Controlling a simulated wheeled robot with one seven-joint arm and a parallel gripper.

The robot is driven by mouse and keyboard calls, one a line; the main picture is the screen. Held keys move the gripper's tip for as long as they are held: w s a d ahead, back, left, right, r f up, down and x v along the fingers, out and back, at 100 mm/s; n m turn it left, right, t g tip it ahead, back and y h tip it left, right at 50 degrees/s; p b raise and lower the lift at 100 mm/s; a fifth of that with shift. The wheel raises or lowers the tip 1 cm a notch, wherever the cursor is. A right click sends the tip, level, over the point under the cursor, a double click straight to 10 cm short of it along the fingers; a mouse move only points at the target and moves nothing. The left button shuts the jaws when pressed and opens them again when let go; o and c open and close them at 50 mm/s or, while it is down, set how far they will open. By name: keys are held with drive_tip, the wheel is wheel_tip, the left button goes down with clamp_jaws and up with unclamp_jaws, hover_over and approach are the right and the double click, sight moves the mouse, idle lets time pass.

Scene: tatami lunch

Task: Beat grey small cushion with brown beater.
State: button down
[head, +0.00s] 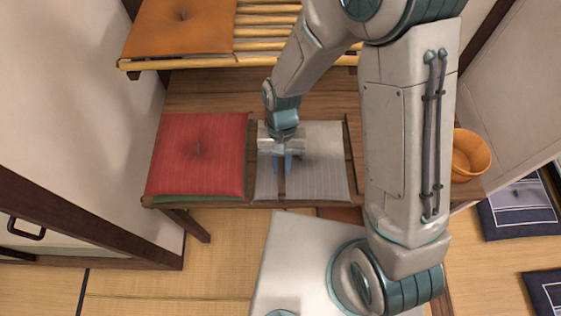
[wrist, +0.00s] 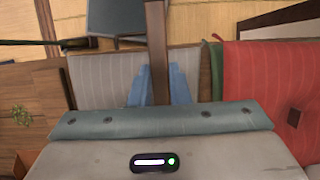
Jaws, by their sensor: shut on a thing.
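The grey small cushion (head: 325,165) lies flat on a low wooden bench, right of a red cushion. It also shows in the wrist view (wrist: 105,78), left of the beater. My gripper (head: 282,166) is over the left part of the grey cushion, pointing down. Its blue fingers are shut on the brown beater (wrist: 156,45), a narrow brown strip in the wrist view. In the head view the beater (head: 281,187) shows only as a short brown piece below the fingers. I cannot tell whether the beater touches the cushion. My arm hides the bench just right of the cushion.
The red cushion (head: 198,150) lies close on the left, with green under its front edge. An orange cushion (head: 180,25) lies on a bamboo rack (head: 268,20) behind. An orange bucket (head: 470,155) stands right of my arm. Dark blue mats (head: 525,208) lie on the right floor.

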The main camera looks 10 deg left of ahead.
drive_tip(key=shift+g, duration=0.5)
drive_tip(key=f, duration=0.2)
drive_tip(key=f+b, duration=0.2)
drive_tip(key=f, duration=0.1)
drive_tip(key=shift+w+a+f, duration=0.1)
drive_tip(key=shift+w+f, duration=0.2)
drive_tip(key=shift+w, duration=0.1)
drive_tip(key=shift+r, duration=0.2)
drive_tip(key=shift+t, duration=0.9)
drive_tip(key=r+p, duration=0.1)
drive_tip(key=r, duration=0.1)
drive_tip(key=r+p, duration=0.1)
drive_tip(key=r, duration=0.2)
drive_tip(key=s+r+p, duration=0.1)
drive_tip(key=r+p, duration=0.1)
drive_tip(key=r, duration=0.1)
drive_tip(key=shift+s, duration=0.1)
